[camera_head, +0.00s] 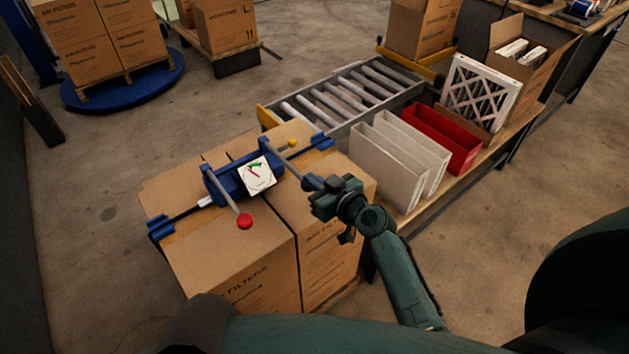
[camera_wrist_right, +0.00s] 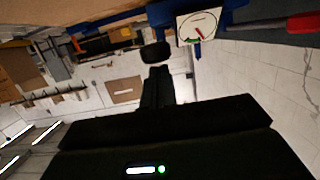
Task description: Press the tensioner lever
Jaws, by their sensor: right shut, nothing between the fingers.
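The blue tensioner (camera_head: 232,180) lies across the top of two cardboard boxes (camera_head: 240,262). Its white gauge (camera_head: 257,176) has a red needle and a green arc. The needle looks to be off the green. A grey lever with a red knob (camera_head: 245,221) sticks out toward the near side. The red knob (camera_wrist_right: 303,22) and the gauge (camera_wrist_right: 197,30) also show at the top of the right wrist view. My right gripper (camera_head: 312,184) is shut and empty, right of the gauge, near a grey rod (camera_head: 283,162). Whether it touches the rod is unclear.
White bins (camera_head: 385,170) and a red bin (camera_head: 440,138) stand right of the boxes on a wooden-edged bench. A roller conveyor (camera_head: 345,95) lies behind. A white-framed filter (camera_head: 480,92) leans farther right. The floor left of the boxes is clear.

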